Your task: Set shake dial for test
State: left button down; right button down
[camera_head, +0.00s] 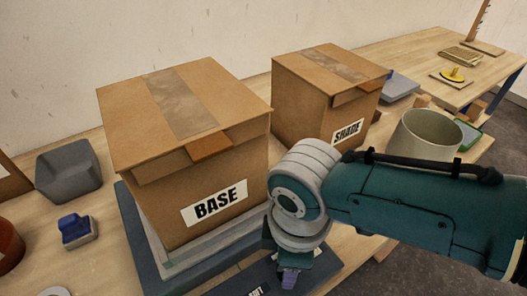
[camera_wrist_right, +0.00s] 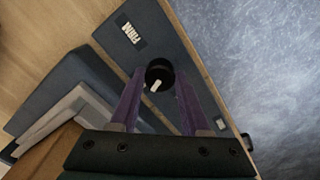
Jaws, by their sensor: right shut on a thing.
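The shake dial (camera_wrist_right: 160,72) is a round black knob with a white pointer mark, on a dark blue-grey panel (camera_wrist_right: 172,48) in the right wrist view. The pointer slants toward the lower left there. The two purple fingers of my right gripper (camera_wrist_right: 160,90) are shut on the dial, one on each side. In the head view my right gripper (camera_head: 290,278) points down at the panel's front, and the dial is hidden. A box marked BASE (camera_head: 215,205) stands on the platform (camera_head: 130,215) behind the panel. My left gripper is not in view.
A second box marked SHADE (camera_head: 300,108) stands behind my right arm. A grey bin (camera_head: 68,172) and a blue-and-white block (camera_head: 76,231) are at left. A beige round container (camera_head: 425,135) stands at right. White labels (camera_wrist_right: 131,34) are on the panel.

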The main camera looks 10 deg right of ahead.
jog(key=m, duration=0.4)
jog(key=shift+p, duration=0.4)
jog(key=shift+m, duration=0.3)
jog(key=shift+c, duration=1.9)
grip_release()
notch_tip(320, 180, up, 9)
jog(key=p, duration=0.4)
jog(key=shift+a+f, duration=0.1)
jog(key=shift+f, duration=0.05)
jog(key=shift+s+r+p, duration=0.1)
jog(key=shift+r+p, duration=0.2)
jog(key=shift+r, duration=0.35)
